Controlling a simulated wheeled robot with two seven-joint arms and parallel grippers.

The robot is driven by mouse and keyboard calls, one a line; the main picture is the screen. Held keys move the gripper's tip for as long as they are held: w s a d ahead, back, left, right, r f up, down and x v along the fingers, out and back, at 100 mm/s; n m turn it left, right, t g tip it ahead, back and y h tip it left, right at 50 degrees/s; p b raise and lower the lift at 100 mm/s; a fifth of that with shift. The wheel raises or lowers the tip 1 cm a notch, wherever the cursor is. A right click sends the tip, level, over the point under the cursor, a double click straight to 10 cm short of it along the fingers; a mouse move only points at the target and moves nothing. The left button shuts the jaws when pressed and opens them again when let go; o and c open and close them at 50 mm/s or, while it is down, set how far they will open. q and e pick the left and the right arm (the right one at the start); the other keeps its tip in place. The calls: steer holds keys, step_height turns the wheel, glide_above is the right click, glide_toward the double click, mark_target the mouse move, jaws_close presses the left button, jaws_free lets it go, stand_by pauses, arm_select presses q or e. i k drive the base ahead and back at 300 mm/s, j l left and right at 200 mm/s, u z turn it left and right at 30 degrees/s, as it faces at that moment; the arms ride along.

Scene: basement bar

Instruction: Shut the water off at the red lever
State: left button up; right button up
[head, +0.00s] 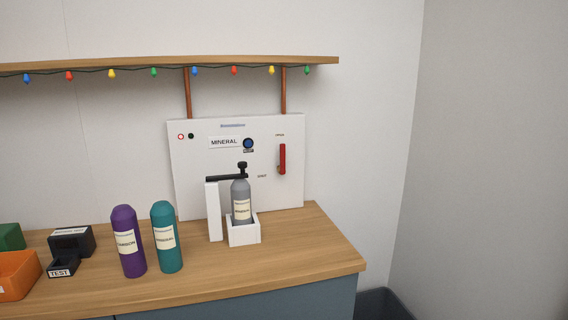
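The red lever (282,158) is on the right side of a white panel (290,195) that stands at the back of the wooden counter. The lever is upright, its long handle pointing up, with a small label above it and another label lower to its left. The writing on these labels is too small to read surely. Neither of my grippers is in the head view.
A grey bottle (241,200) sits in a white holder (244,234) before the panel, left of the lever. A purple bottle (128,242), a teal bottle (166,238) and an orange bin (17,276) stand farther left. The counter's right end (318,245) is clear.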

mark_target(283, 159)
steer(key=i+l+u, duration=0.1)
steer(key=l, duration=0.25)
steer(key=i+l+u, duration=0.15)
steer(key=i+l, duration=0.15)
steer(key=i+l+u, duration=0.1)
steer(key=l, duration=0.3)
steer(key=i+l+u, duration=0.1)
steer(key=l, duration=0.3)
steer(key=i+l+u, duration=0.1)
steer(key=i+l, duration=0.15)
steer(key=l, duration=0.1)
